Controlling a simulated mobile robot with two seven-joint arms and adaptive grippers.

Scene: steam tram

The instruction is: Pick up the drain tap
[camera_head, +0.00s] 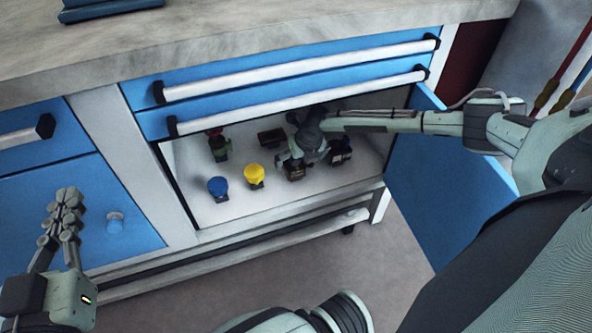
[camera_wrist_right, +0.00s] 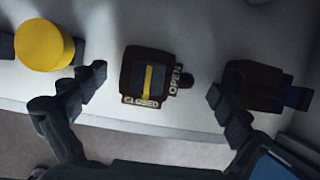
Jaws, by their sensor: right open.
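The piece marked OPEN and CLOSED, which looks like the drain tap (camera_wrist_right: 150,78), is a dark block with a yellow stripe between blue sides. It lies on the pale cupboard shelf, and in the head view the tap (camera_head: 295,173) is partly hidden by my right gripper. My right gripper (camera_wrist_right: 150,108) is open, its fingers apart on either side of the tap with no clear contact. It reaches into the cupboard in the head view (camera_head: 291,160). My left gripper (camera_head: 67,212) is outside the cupboard at the left, away from the tap; its fingers look close together.
A yellow-topped piece (camera_head: 254,174) and a blue-topped piece (camera_head: 218,187) stand left of the tap. A dark brown and blue piece (camera_wrist_right: 262,86) is close on its right. A red-green piece (camera_head: 217,143) and a dark box (camera_head: 271,137) stand behind. The open blue door (camera_head: 430,180) bounds the right.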

